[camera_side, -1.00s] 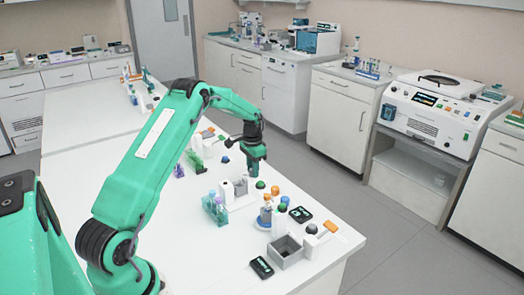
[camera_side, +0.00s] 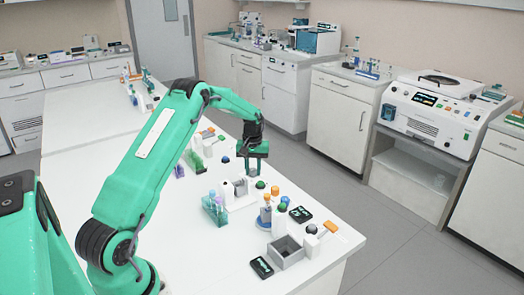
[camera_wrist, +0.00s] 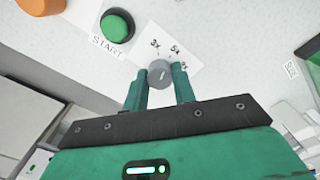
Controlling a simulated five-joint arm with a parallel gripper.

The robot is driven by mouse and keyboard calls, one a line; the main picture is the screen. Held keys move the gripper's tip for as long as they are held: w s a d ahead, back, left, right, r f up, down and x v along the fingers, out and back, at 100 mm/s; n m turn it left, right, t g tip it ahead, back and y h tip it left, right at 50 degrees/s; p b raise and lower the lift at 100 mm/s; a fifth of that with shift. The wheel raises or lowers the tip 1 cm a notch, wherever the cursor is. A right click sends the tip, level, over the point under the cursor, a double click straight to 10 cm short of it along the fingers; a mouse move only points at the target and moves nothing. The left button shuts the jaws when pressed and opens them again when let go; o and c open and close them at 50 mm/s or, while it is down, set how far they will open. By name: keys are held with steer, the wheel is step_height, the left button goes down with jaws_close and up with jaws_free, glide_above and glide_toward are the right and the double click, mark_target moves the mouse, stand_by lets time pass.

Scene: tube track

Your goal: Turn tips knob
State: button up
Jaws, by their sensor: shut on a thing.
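The grey round knob (camera_wrist: 160,73) shows in the wrist view on a white label plate with markings that include "3x" and "5x". A thin pointer line shows on its top. The green fingers of my gripper (camera_wrist: 163,72) stand one on each side of the knob and are shut on it. In the side view, my gripper (camera_side: 251,170) points down at the bench near the row of buttons. The knob cannot be made out there.
A green button (camera_wrist: 117,26) marked START sits left of the knob, with an orange button (camera_wrist: 40,5) beyond. In the side view, a tube rack (camera_side: 215,208), a grey square box (camera_side: 286,252) and small black devices (camera_side: 300,214) stand on the white bench.

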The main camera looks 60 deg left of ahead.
mark_target(253, 169)
steer(key=n, duration=0.4)
steer(key=shift+r+n, duration=0.15)
steer(key=shift+n, duration=0.25)
steer(key=o, duration=1)
step_height(253, 169, up, 7)
steer(key=shift+r, duration=0.35)
stand_by(0.4)
